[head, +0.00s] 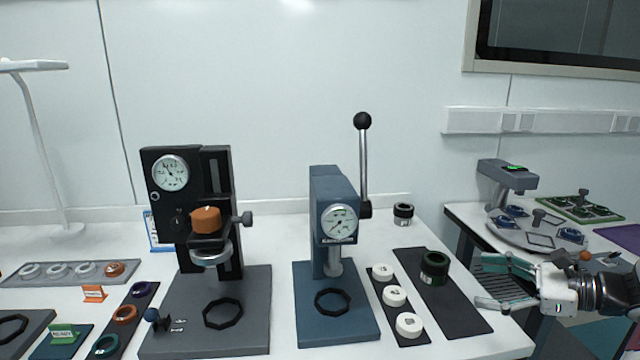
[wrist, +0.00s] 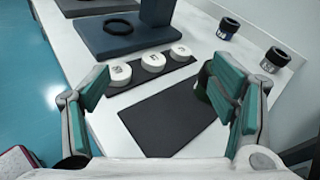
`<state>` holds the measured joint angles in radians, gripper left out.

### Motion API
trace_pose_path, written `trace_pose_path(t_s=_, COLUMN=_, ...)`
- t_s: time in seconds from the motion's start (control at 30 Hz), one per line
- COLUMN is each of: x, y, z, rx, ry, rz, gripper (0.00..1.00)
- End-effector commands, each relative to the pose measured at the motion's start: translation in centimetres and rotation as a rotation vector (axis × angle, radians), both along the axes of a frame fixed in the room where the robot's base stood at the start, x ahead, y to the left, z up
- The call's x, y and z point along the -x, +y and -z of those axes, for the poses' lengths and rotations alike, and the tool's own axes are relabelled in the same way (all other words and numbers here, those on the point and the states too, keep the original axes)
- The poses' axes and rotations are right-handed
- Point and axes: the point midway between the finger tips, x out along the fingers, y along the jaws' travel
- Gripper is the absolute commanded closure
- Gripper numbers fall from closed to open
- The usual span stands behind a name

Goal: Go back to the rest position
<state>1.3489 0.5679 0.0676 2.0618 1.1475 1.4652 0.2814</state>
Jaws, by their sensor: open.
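My gripper (head: 482,280) is at the right of the head view, beside the right front edge of the white table. Its teal-padded fingers point left and are spread apart with nothing visible between them. In the wrist view my gripper (wrist: 162,80) is open, with a finger on each side of a dark mat (wrist: 165,120). A dark green-banded cylinder (head: 435,266) stands on this mat in the head view. In the wrist view a dark green object (wrist: 203,82) is partly hidden behind the right finger.
A blue lever press (head: 335,250) and a black gauge stand (head: 190,215) stand on the table. White discs (head: 395,296) lie on a strip beside the mat. A black labelled jar (head: 403,214) stands behind. Another table with a grey round fixture (head: 530,235) is at the right.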

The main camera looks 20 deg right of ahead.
Motion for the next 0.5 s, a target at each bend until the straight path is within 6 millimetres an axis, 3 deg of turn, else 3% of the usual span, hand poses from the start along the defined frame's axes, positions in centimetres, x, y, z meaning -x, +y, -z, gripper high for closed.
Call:
trace_pose_path(t_s=0.1, x=-1.1, y=5.7, z=-2.6, rx=0.141, ry=0.038, rz=-0.191, gripper=0.22)
trace_pose_path(t_s=0.23, x=-0.7, y=12.4, z=-5.0, rx=0.334, ry=0.072, rz=-0.431, gripper=0.22)
trace_pose_path(t_s=0.4, x=1.6, y=19.6, z=-7.5, rx=0.605, ry=0.077, rz=-0.729, gripper=0.22)
trace_pose_path(t_s=0.5, x=3.7, y=22.8, z=-8.7, rx=0.773, ry=0.057, rz=-0.893, gripper=0.22)
